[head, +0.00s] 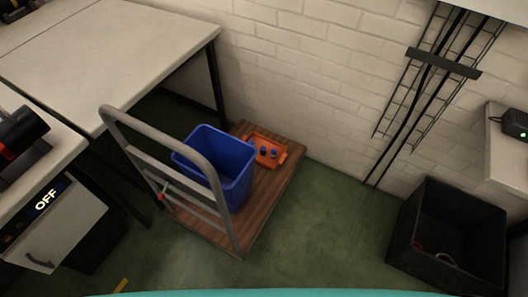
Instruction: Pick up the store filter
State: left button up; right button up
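I cannot make out with certainty which thing is the store filter. Small blue round pieces (264,152) sit in an orange tray (282,159) on the wooden deck of a cart, by the wall. They are too small to identify. A black cylinder-like object with a red band (22,130) lies on the bench at the left and is cut off by the picture edge. Neither of my grippers shows in the head view.
The cart (270,205) has a grey handle frame (150,143) and carries a blue bin (228,158). White tables (100,45) stand at left, with a cabinet reading OFF (60,225). A black crate (450,225) stands right. Green floor (325,235) between is clear.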

aim_at(263, 148)
jog(key=u, duration=0.4)
jog(key=i+l+u, duration=0.15)
jog(key=u, duration=0.2)
jog(key=i+l+u, duration=0.1)
jog(key=l+u, duration=0.25)
jog(key=i+l+u, duration=0.1)
jog(key=l+u, duration=0.25)
jog(key=j, duration=0.1)
